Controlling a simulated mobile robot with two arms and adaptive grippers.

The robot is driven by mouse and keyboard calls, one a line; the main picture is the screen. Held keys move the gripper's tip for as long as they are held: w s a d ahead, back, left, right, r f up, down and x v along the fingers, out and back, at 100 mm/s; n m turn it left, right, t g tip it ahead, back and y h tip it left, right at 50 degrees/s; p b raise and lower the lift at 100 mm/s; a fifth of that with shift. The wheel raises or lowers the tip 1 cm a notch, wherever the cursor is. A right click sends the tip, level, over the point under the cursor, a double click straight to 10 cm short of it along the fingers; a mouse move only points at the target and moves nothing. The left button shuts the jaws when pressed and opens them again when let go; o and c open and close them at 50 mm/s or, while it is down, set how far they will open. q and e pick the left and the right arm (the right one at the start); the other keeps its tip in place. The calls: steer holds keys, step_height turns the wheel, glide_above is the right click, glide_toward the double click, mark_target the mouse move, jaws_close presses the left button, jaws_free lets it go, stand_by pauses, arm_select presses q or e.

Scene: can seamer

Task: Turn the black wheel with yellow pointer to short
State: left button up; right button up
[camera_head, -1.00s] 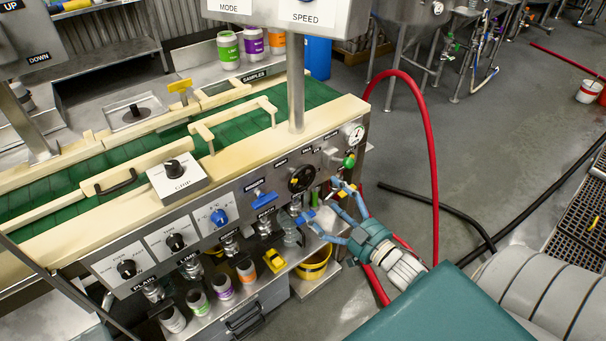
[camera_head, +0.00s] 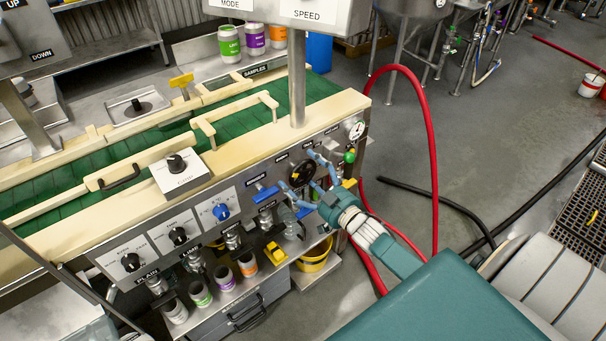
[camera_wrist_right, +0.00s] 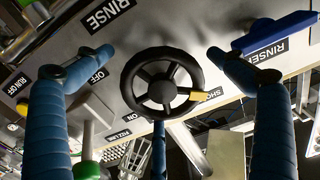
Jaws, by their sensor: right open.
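The black wheel (camera_head: 301,173) is on the front panel of the machine, near its right end. In the right wrist view the wheel (camera_wrist_right: 162,82) is round and spoked. Its yellow pointer (camera_wrist_right: 200,95) points to the right and slightly down, beside a partly hidden label that seems to begin "SHO". My right gripper (camera_head: 304,179) is at the wheel, its fingers reaching to either side of it. In the wrist view the open fingers of this gripper (camera_wrist_right: 158,54) flank the wheel, with gaps on both sides. My left gripper is not in view.
A blue valve handle (camera_head: 266,193) is left of the wheel, and a green knob (camera_head: 350,157) with a gauge (camera_head: 356,130) is to its right. Colored cups (camera_head: 223,277) stand on the shelf below. A red hose (camera_head: 430,150) arches at the right.

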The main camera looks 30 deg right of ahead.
steer(key=shift+s, duration=0.1)
steer(key=c, duration=1.2)
steer(key=shift+o, duration=0.2)
steer(key=shift+f, duration=0.1)
steer(key=shift+s+f+n, duration=0.1)
steer(key=shift+f+n, duration=0.05)
steer(key=shift+n, duration=0.35)
steer(key=o, duration=1.2)
steer(key=shift+f, duration=0.1)
steer(key=shift+c, duration=0.2)
steer(key=shift+r, duration=0.2)
steer(key=s+d, duration=0.1)
steer(key=s, duration=1)
steer(key=shift+s, duration=0.35)
